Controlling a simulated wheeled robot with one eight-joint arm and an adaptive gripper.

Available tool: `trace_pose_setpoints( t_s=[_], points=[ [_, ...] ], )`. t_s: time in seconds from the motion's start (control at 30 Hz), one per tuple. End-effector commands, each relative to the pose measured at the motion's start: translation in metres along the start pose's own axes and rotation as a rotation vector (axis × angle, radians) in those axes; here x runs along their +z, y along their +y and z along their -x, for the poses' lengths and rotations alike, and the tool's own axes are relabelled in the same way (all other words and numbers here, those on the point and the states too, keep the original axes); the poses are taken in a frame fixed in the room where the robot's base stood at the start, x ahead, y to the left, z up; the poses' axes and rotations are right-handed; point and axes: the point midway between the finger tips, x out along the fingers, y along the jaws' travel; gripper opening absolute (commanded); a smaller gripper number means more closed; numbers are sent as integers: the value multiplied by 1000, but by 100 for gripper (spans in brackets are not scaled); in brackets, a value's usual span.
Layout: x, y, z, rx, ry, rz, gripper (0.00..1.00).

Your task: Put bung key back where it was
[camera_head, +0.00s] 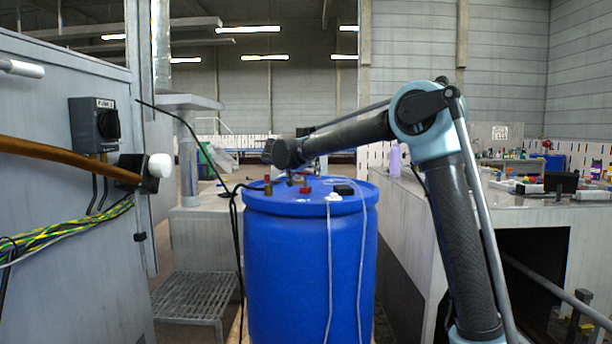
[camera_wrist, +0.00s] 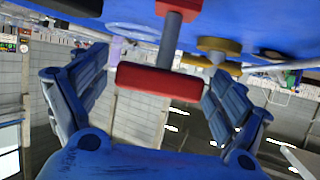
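A red T-shaped piece with a grey shaft (camera_wrist: 168,40), which looks like the bung key, is at the blue drum's top in the wrist view. Its red crossbar (camera_wrist: 160,82) lies between my fingers. My gripper (camera_wrist: 158,68) is open, with blue fingers spread on both sides of the bar; I see no clear grip on it. In the head view a small red piece (camera_head: 305,189) sits on the lid of the blue drum (camera_head: 285,265), below the end of my arm. The fingers are small and hard to make out there.
A brass-and-red fitting (camera_head: 268,186) stands on the lid's left; it also shows in the wrist view (camera_wrist: 218,48). A black block (camera_head: 343,190) and a white fitting (camera_head: 334,198) with hanging tubes are at the right. A grey cabinet (camera_head: 70,200) stands left, a cluttered counter (camera_head: 520,205) right.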

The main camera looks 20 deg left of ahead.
Motion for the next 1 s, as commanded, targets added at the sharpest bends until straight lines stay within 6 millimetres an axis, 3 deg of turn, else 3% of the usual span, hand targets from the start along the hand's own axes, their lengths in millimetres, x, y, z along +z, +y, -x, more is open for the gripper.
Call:
trace_pose_setpoints(
  t_s=[0.23, 0.37, 0.8, 1.0],
  points=[
    [-2, 0, 1, 0, 0, 0, 90],
    [-2, -1, 12, -2, 0, 1, 90],
    [-1, -1, 92, -3, 0, 0, 90],
    [-2, -1, 114, -1, 0, 1, 90]
  ],
)
